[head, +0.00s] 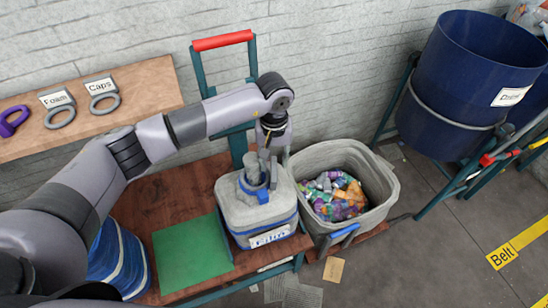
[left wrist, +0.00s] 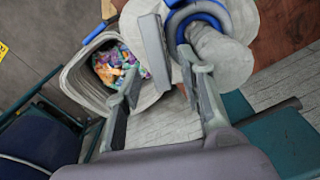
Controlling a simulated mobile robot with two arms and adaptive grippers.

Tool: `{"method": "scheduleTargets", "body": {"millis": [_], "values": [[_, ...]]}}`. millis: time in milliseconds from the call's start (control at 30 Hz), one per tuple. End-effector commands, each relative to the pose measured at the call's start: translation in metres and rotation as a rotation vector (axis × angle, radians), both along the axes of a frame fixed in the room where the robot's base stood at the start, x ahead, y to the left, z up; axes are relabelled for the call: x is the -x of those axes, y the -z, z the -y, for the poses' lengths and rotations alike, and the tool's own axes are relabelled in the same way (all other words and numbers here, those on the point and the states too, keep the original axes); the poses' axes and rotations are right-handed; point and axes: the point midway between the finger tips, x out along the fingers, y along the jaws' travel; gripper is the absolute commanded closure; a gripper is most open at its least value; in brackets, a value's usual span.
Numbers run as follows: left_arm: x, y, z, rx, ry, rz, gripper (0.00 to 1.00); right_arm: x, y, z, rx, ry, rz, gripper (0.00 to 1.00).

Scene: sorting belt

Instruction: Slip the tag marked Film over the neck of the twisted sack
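The twisted sack (head: 232,212) is pale grey with blue trim and stands on the wooden bench. A Film label (head: 270,237) shows low on its front. A blue ring (head: 243,186) sits at the sack's neck; in the left wrist view the ring (left wrist: 180,16) appears around the grey neck (left wrist: 222,58). I cannot read any lettering on the ring. My left gripper (head: 262,168) points down at the neck. In the left wrist view its fingers (left wrist: 170,62) are apart beside the ring, with nothing visibly clamped between them. The gripper partly hides the neck. My right gripper is not visible.
Foam (head: 58,98) and Caps (head: 101,85) tags and a purple ring (head: 12,121) lie on the wall shelf. A grey bin (head: 385,190) of colourful scraps stands right of the sack. A green mat (head: 190,258) and blue-striped sack (head: 117,260) are left. A blue drum (head: 470,60) stands far right.

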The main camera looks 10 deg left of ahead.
Motion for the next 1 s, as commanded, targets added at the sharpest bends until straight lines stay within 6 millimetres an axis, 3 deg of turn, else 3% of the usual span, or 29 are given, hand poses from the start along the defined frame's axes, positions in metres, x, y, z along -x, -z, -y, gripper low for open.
{"method": "scheduleTargets", "body": {"millis": [267,700,1000], "values": [[-0.001,-0.005,-0.002,-0.003,-0.001,0.0,0.62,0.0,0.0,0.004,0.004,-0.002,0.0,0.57],[-0.001,-0.091,0.0,-0.002,0.0,0.005,0.62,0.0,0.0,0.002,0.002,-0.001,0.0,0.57],[0.0,-0.119,0.0,-0.001,0.0,0.001,0.62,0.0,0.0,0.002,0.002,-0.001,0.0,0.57]]}}
